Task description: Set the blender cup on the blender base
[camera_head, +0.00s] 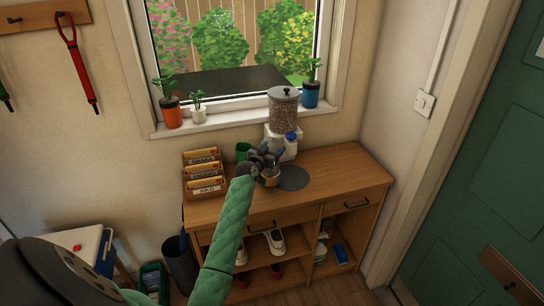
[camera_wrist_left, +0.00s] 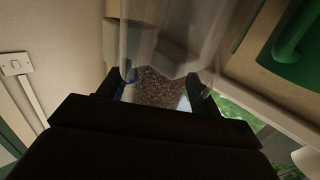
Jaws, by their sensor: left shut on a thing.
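My left gripper (camera_head: 266,160) is over the sideboard top, in front of the bean-filled container. In the left wrist view its two dark fingers (camera_wrist_left: 157,92) are shut on a clear, see-through cup (camera_wrist_left: 165,35), which I take as the blender cup. In the head view only a small part of this cup (camera_head: 270,180) shows below the gripper; the rest is hidden. I cannot surely make out the blender base; a white body with a blue cap (camera_head: 291,140) stands just behind the gripper. My right gripper is not in view.
A lidded container of brown pieces (camera_head: 284,108) stands at the back. A green mug (camera_head: 242,151) and a wooden letter rack (camera_head: 204,172) are left of the gripper. A dark round mat (camera_head: 293,179) lies to its right. The right part of the sideboard top (camera_head: 345,168) is clear.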

